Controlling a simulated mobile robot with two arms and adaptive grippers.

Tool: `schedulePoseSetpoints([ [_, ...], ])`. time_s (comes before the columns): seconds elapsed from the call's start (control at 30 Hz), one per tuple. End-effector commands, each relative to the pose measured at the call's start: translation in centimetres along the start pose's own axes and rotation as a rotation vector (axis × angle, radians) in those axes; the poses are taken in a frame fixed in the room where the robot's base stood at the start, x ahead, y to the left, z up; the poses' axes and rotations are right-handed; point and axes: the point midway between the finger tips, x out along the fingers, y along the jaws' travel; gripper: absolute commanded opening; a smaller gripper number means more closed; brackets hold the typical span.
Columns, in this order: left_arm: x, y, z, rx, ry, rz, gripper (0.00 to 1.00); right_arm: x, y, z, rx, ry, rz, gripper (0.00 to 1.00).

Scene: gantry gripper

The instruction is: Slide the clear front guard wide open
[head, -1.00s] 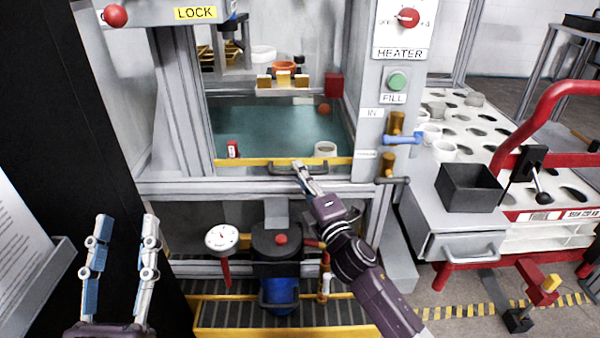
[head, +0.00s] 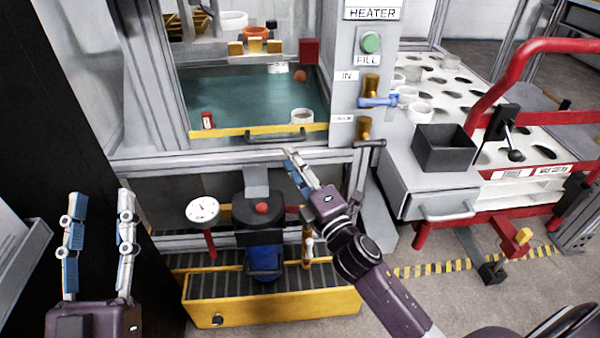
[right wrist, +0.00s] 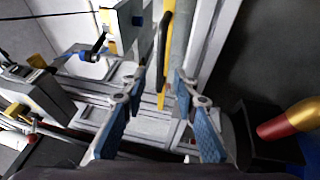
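The clear front guard covers the machine's window in the head view. Its yellow bottom edge (head: 225,132) sits just above the grey sill, and a dark bar handle (head: 276,136) is fixed to it. My right gripper (head: 292,158) is open and empty, just below the handle and apart from it in the head view. In the right wrist view my right gripper (right wrist: 160,78) has its fingers spread, with the yellow edge (right wrist: 161,98) showing between and beyond them. My left gripper (head: 98,197) is open and empty at the lower left, far from the guard.
Blue-handled and grey-handled valves (head: 378,100) stick out right of the window. A gauge (head: 203,211) and a pump (head: 260,215) stand below over a yellow-edged grate (head: 275,305). A bench with a black bin (head: 443,148) and red rail is at the right.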

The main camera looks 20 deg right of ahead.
Motion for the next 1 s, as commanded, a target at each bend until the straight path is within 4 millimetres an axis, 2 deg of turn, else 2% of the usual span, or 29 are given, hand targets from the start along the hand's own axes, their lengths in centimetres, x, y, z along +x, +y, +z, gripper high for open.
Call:
schedulePoseSetpoints([
  [0.1,0.0,0.0,0.0,0.000,0.000,0.000,0.40,-2.0,-0.1,0.0,0.000,-0.001,-0.003,0.27],
  [0.3,0.0,0.0,0.0,0.000,0.000,0.000,0.40,-3.8,0.0,0.0,0.001,-0.001,-0.001,0.27],
  [1.0,0.0,0.0,0.0,0.000,0.000,0.000,0.40,-4.1,0.0,0.0,0.000,-0.001,0.000,0.27],
])
